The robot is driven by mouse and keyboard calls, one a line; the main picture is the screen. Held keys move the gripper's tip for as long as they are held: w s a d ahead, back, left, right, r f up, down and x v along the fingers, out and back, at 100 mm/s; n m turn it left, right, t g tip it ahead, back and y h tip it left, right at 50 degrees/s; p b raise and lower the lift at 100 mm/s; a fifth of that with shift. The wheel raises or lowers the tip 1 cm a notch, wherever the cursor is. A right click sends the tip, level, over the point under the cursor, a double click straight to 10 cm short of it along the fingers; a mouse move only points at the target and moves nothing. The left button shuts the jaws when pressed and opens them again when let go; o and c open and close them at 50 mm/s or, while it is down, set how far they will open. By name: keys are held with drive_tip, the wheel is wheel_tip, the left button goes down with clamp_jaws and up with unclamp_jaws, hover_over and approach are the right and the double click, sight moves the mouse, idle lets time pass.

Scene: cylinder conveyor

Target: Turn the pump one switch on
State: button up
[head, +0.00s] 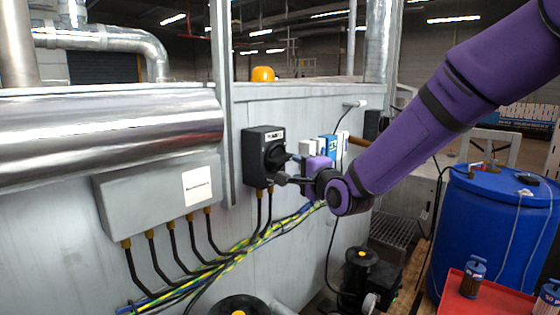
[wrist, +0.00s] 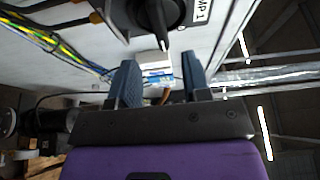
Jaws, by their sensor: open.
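The pump one switch is a black box (head: 256,150) on the grey metal wall, with a black rotary knob (head: 275,156) on its front. In the wrist view the knob (wrist: 156,14) shows at the top, its handle reaching down toward the gap between my fingers. A white label ending "MP 1" (wrist: 203,11) sits beside it. My gripper (head: 287,168) is open and empty, close in front of the knob. In the wrist view my two fingers (wrist: 159,65) stand apart on either side of the handle's line; contact with it cannot be told.
A grey junction box (head: 155,198) with several black cables is left of the switch. White and blue modules (head: 326,147) are behind my gripper, to the right. Yellow-green cables (head: 240,258) run below. A blue barrel (head: 497,225) and a red tray (head: 480,296) stand at the right.

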sight(285, 160)
drive_tip(key=x, duration=0.9)
drive_tip(key=shift+w, duration=0.25)
drive_tip(key=shift+c, duration=0.4)
clamp_jaws()
